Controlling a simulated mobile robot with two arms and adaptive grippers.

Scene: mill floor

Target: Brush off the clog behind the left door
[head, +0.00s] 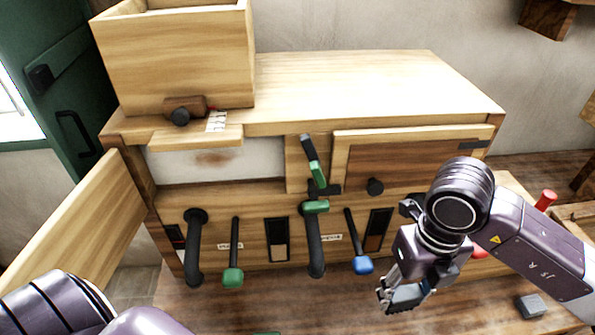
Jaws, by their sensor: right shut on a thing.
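The left door (82,215) is a wooden panel swung open to the left of the wooden cabinet (385,80). Behind its opening is a pale sheet (262,160) with a brown patch, the likely clog (212,158), partly under a wooden ledge. My right gripper (402,297) is low at the front right of the cabinet, well away from the patch. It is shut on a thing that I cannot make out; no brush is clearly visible. My left arm shows at the bottom left, but its gripper is out of view.
The right door (410,160) with a black knob (375,187) is shut. Green levers (233,277), a blue lever (363,264) and black pipes (193,250) stick out in front. A wooden hopper (175,60) stands on top. A grey block (531,305) lies at the right.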

